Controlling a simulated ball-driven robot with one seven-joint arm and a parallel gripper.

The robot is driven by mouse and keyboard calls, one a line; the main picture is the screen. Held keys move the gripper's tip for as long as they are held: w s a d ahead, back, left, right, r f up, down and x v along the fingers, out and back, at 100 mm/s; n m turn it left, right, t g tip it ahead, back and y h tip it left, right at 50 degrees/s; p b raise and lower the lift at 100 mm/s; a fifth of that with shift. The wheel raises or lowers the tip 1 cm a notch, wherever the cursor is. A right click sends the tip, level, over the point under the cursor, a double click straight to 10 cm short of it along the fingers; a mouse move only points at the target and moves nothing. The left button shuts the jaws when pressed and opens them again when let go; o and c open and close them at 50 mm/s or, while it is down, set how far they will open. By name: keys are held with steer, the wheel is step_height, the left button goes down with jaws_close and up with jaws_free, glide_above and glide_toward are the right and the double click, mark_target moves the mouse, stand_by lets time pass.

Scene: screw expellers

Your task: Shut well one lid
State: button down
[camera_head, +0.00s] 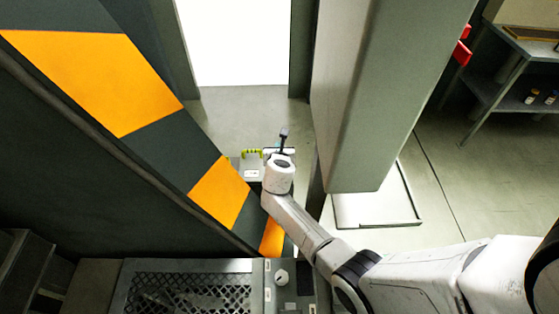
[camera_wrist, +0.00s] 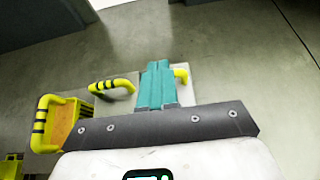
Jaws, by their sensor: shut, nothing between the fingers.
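My gripper (camera_wrist: 157,72) shows teal fingers pressed together in the wrist view, with nothing between them. In the head view its dark tip (camera_head: 285,134) points away from me. Beneath and beyond the fingers is a pale panel (camera_wrist: 122,103) with a yellow-and-black handle (camera_wrist: 111,85); it looks like a lid, but I cannot tell how far it is open. Another yellow-and-black handle (camera_wrist: 43,122) stands to the left. The fingers hide part of a yellow handle (camera_wrist: 181,77) at right. In the head view this grey unit (camera_head: 250,170) sits just left of my gripper.
An orange-and-black striped beam (camera_head: 155,100) slopes along the left. A thick grey column (camera_head: 370,90) stands to the right. A machine with a mesh panel (camera_head: 190,290) is close in front. Bare floor (camera_head: 235,110) lies beyond the unit. A shelf table (camera_head: 520,75) stands far right.

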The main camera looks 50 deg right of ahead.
steer(key=p+v, duration=0.2)
steer(key=v, duration=0.8)
steer(key=shift+s+a+r, duration=0.2)
steer(key=shift+a, duration=0.05)
